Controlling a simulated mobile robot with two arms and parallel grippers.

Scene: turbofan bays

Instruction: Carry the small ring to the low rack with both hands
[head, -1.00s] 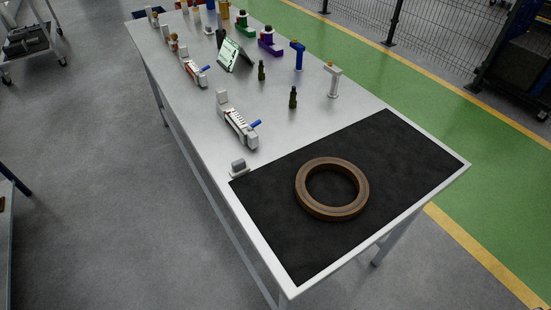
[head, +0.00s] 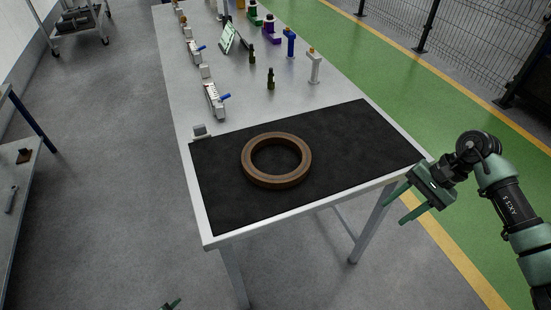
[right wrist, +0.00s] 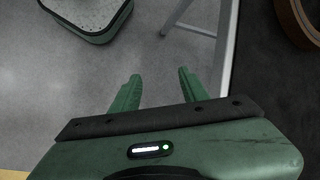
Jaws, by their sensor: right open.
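The small ring (head: 248,172) is a brown, thick ring lying flat on the black mat (head: 225,205) at the near end of the long table. Part of it also shows at the upper right of the right wrist view (right wrist: 292,22). My right gripper (head: 395,212) is open and empty, off the table's right near corner and apart from the ring. Its two green fingers also show in the right wrist view (right wrist: 159,76). Only a green tip of my left gripper (head: 172,303) shows at the bottom edge. I cannot make out the low rack.
The long table (head: 260,105) carries clamps, small dark bottles (head: 270,78), a blue-topped stand (head: 290,42) and a white stand (head: 314,68) beyond the mat. Another bench (head: 20,180) stands at the left. Grey floor is clear between them.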

